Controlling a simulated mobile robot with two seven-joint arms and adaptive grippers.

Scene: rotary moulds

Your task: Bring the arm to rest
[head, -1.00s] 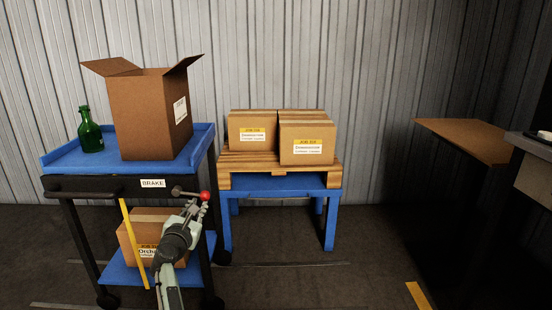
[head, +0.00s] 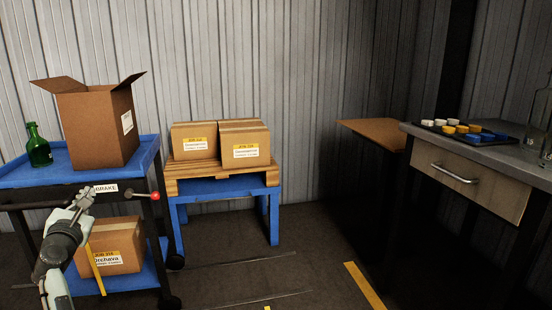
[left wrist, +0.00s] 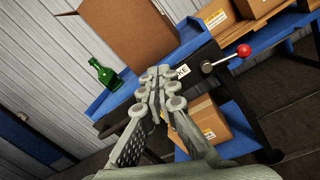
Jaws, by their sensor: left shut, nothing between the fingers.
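My left gripper (head: 82,202) is shut and empty. In the head view it is in front of the blue cart (head: 20,180), near the BRAKE label. It also shows in the left wrist view (left wrist: 160,72), its fingertips together in front of the cart's edge. The brake lever with a red knob (head: 155,196) sticks out to the right of the gripper, apart from it; the knob also shows in the left wrist view (left wrist: 244,50). My right gripper is not in view.
An open carton (head: 95,130) and a green bottle (head: 38,147) stand on the cart; another carton (head: 112,245) is on its lower shelf. A blue stand (head: 225,188) bears a pallet with two cartons. A workbench (head: 500,152) with a tray of pucks is at right. Floor between is clear.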

